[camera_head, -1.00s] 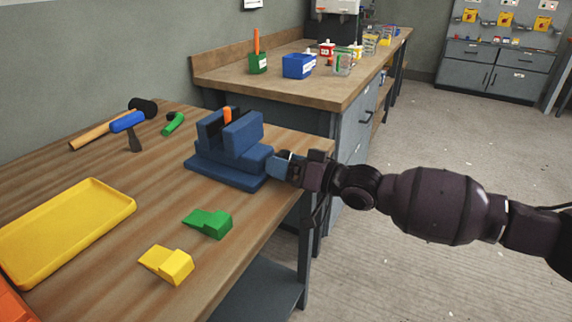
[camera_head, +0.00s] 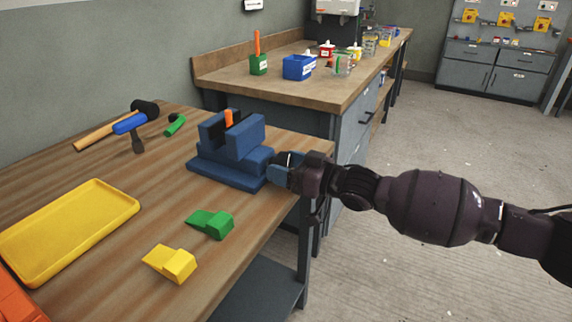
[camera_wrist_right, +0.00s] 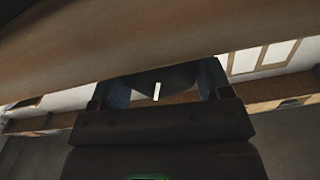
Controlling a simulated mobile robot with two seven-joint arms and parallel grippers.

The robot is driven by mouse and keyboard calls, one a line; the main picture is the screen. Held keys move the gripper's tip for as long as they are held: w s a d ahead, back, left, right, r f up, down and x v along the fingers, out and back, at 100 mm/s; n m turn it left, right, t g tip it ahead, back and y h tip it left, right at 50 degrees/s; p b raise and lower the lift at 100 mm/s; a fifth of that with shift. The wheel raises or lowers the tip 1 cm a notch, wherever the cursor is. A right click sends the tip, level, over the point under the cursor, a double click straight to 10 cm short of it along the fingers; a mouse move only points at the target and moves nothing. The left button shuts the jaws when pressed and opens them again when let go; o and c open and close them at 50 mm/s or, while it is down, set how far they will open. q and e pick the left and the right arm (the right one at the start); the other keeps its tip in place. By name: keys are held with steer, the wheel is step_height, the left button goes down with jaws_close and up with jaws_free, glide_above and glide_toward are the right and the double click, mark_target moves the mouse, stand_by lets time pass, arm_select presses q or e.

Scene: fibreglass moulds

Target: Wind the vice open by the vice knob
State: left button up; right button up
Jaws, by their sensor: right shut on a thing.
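The blue vice (camera_head: 232,165) stands on the wooden workbench near its right edge. Its two jaws are apart, with an orange piece (camera_head: 229,118) upright between them. My right gripper (camera_head: 281,171) is at the right end of the vice, shut on the vice knob. The knob is mostly hidden by the fingers in the head view. In the right wrist view a dark round knob (camera_wrist_right: 178,79) with a white mark sits between the two blue fingers of the gripper (camera_wrist_right: 163,86). My left gripper is not in view.
On the workbench (camera_head: 110,170) lie a yellow tray (camera_head: 70,232), a green wedge (camera_head: 210,224), a yellow wedge (camera_head: 170,262), a mallet (camera_head: 146,109), a blue-handled tool (camera_head: 130,123) and a green-handled tool (camera_head: 175,125). A second bench (camera_head: 300,88) with containers stands behind.

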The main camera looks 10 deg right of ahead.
steer(key=shift+n+p, duration=0.5)
steer(key=shift+n, duration=1)
steer(key=shift+f, duration=0.1)
steer(key=o, duration=0.6)
steer(key=shift+o, duration=0.2)
steer(key=p+v, duration=0.2)
steer(key=v, duration=0.9)
steer(key=shift+a, duration=0.15)
